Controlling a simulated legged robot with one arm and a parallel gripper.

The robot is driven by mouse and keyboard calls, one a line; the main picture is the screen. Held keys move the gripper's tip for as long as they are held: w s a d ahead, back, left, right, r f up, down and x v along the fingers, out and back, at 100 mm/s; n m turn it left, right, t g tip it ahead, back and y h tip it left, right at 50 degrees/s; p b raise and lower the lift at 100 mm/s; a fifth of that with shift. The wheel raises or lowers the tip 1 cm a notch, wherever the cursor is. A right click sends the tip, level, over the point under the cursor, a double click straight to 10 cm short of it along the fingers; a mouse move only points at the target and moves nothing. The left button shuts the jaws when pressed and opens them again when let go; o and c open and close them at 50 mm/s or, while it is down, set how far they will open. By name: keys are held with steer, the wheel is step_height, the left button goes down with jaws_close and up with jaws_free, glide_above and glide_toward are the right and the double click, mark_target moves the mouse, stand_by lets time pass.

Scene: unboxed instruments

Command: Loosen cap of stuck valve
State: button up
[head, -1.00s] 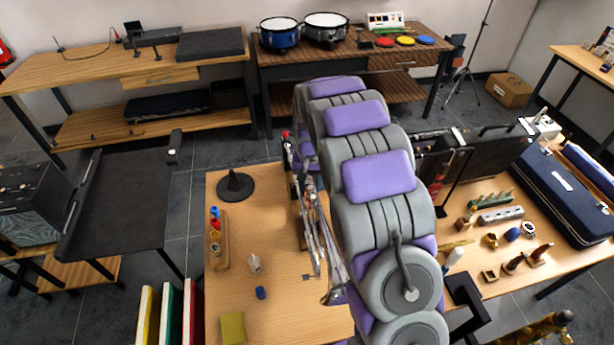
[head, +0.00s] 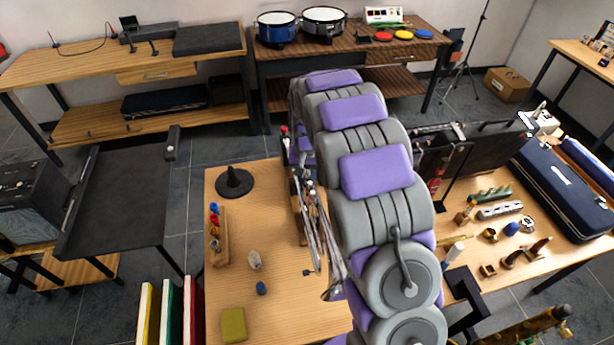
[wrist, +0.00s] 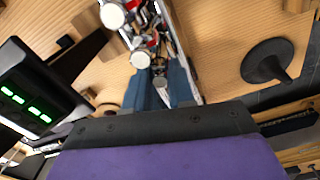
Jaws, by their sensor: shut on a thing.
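A silver trumpet-like instrument (head: 318,225) stands on the near wooden table, partly hidden by my arm in the head view. In the wrist view its silver tubes and red bits (wrist: 153,38) show, with several round pale valve ends, one of them a valve cap (wrist: 140,60) just left of my fingertips. My gripper (wrist: 161,78) has its blue fingers shut on a small silver valve part (wrist: 160,82) at the instrument's near end. Whether that part is the stuck cap itself is hard to tell. The head view hides the fingertips behind my arm.
A wooden rack of coloured pieces (head: 219,238) and a green block (head: 234,324) lie left.

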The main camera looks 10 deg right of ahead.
steer(key=n+p, duration=0.1)
steer(key=n, duration=0.3)
steer(key=shift+n, duration=0.3)
steer(key=shift+n+p, duration=1.05)
steer(key=shift+n, duration=1.45)
steer(key=o, duration=0.7)
